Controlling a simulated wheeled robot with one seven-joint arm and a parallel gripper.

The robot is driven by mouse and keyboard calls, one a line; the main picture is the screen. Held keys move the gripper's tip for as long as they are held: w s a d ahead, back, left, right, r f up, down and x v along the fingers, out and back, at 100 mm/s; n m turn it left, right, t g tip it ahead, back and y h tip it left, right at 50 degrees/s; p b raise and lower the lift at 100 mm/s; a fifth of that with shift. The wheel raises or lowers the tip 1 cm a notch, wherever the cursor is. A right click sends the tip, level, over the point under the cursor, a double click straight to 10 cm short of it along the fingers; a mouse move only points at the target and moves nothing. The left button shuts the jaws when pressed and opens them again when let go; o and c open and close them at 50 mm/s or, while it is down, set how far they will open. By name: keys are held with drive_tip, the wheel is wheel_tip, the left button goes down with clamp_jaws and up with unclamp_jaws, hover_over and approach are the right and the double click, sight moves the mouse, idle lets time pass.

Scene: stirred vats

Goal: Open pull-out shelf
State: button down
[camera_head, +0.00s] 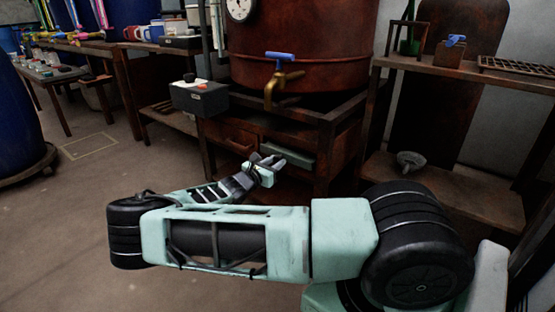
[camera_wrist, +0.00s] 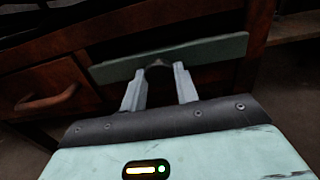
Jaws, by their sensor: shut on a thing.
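The pull-out shelf (camera_head: 289,153) is a grey-green panel in the wooden stand under the copper vat. In the wrist view the shelf (camera_wrist: 205,51) spans the middle as a slightly tilted green strip, with a dark opening above and below it. My gripper (camera_head: 272,162) is at the panel's front. In the wrist view the two grey fingers of my gripper (camera_wrist: 158,72) are on either side of a small dark knob (camera_wrist: 158,66) on the panel's front and are shut on it. The fingertips partly hide the panel's lower edge.
A wooden drawer (camera_wrist: 48,90) with a curved handle is left of the shelf. Above it, a grey box (camera_head: 199,98) stands on a ledge beside the copper vat (camera_head: 300,45) with its brass tap (camera_head: 279,85). A wooden rack (camera_head: 450,185) is at right.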

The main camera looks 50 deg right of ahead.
drive_tip(key=s+a+p, duration=0.1)
drive_tip(key=a+p, duration=0.5)
drive_tip(key=a, duration=1)
drive_tip(key=shift+s+a, duration=0.15)
drive_tip(key=shift+a, duration=0.1)
drive_tip(key=c, duration=1.1)
unclamp_jaws()
drive_tip(key=shift+o, duration=0.2)
drive_tip(key=s+a+p, duration=0.1)
drive_tip(key=a+p, duration=0.3)
drive_tip(key=a, duration=1.3)
drive_tip(key=shift+s+a, duration=0.2)
